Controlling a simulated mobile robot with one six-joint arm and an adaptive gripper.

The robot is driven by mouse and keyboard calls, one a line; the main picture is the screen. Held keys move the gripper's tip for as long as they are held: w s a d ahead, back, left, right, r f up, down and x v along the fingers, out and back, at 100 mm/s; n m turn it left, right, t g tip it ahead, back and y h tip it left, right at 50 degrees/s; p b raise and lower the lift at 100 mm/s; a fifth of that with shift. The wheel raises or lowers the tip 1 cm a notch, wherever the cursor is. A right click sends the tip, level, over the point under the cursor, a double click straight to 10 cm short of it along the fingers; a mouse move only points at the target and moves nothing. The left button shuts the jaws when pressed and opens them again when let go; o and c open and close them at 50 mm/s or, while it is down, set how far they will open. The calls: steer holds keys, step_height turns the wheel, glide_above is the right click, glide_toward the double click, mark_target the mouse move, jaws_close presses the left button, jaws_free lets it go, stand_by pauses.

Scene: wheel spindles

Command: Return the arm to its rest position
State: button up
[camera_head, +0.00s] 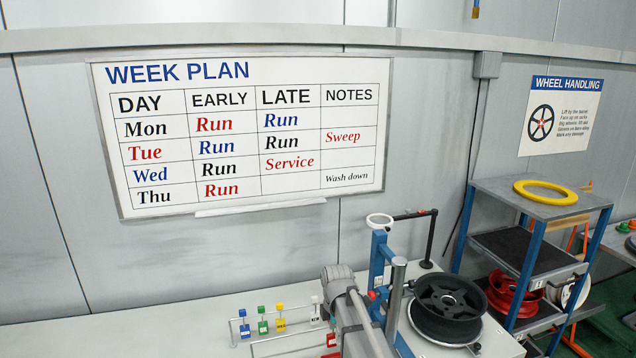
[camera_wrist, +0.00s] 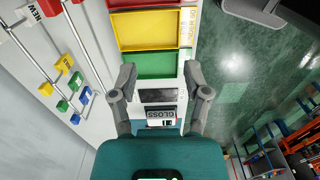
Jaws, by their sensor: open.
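My gripper (camera_wrist: 160,78) shows in the wrist view with its two grey fingers spread wide apart. Nothing is held between them. Beyond the fingers are a green tray (camera_wrist: 148,65) and a grey-and-white part labelled GLOSS (camera_wrist: 160,114); I cannot tell their exact distance from the fingertips. My gripper does not show in the head view.
A black wheel (camera_head: 447,305) lies on the machine on the bench. Coloured tags hang on a rail (camera_head: 262,318) to its left. A shelf rack (camera_head: 540,205) at right carries a yellow ring (camera_head: 546,192) and a red wheel (camera_head: 512,295). Green floor (camera_wrist: 235,75) is open beside the trays.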

steer(key=s+d+f+m+b, duration=0.6)
steer(key=s+m, duration=0.2)
steer(key=m, duration=0.2)
steer(key=s+d+f+m+b, duration=0.6)
steer(key=s+m, duration=0.3)
steer(key=m, duration=0.2)
steer(key=shift+f+b, duration=0.3)
steer(key=shift+b, duration=0.05)
stand_by(2.2)
